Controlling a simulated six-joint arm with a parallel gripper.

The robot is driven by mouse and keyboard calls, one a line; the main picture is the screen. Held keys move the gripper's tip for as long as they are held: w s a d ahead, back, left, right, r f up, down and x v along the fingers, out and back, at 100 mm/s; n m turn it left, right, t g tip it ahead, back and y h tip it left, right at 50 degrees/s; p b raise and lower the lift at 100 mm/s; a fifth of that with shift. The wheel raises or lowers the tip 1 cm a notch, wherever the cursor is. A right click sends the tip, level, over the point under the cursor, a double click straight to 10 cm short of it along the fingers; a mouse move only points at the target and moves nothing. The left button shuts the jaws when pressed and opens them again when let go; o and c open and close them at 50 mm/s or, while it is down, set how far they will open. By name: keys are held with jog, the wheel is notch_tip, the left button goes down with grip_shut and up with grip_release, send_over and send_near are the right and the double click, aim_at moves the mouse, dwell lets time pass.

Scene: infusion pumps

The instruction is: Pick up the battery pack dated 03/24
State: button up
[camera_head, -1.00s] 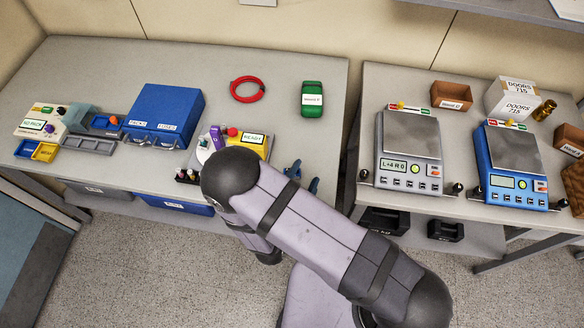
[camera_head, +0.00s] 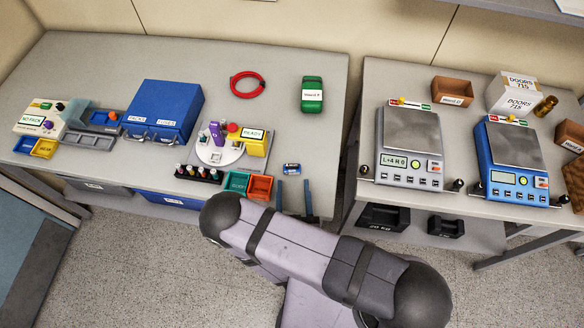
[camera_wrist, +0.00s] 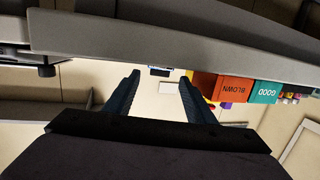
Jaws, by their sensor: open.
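A small blue and dark pack (camera_head: 291,168) lies on the left table near its front edge, right of the turntable; its date is too small to read, so I cannot tell if it is the 03/24 one. My gripper (camera_head: 293,184) is open, with its two dark blue fingers pointing at the pack from the front side. The fingers are apart and nothing shows between them in the wrist view (camera_wrist: 161,76). There, a small blue and white thing (camera_wrist: 160,71), probably the same pack, shows just beyond the fingertips.
A teal bin (camera_head: 236,184) and an orange bin (camera_head: 260,187) stand left of the pack. A white turntable (camera_head: 219,153) with a yellow "READY" device (camera_head: 255,142) stands behind them. A green case (camera_head: 312,95) lies further back. The table between pack and case is clear.

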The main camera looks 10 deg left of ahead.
aim_at(292, 169)
jog(key=shift+w, duration=0.15)
jog(key=shift+b+x, duration=0.5)
jog(key=shift+x, duration=2.05)
jog(key=shift+a, duration=0.15)
jog(key=c, duration=0.9)
jog(key=shift+r, duration=0.15)
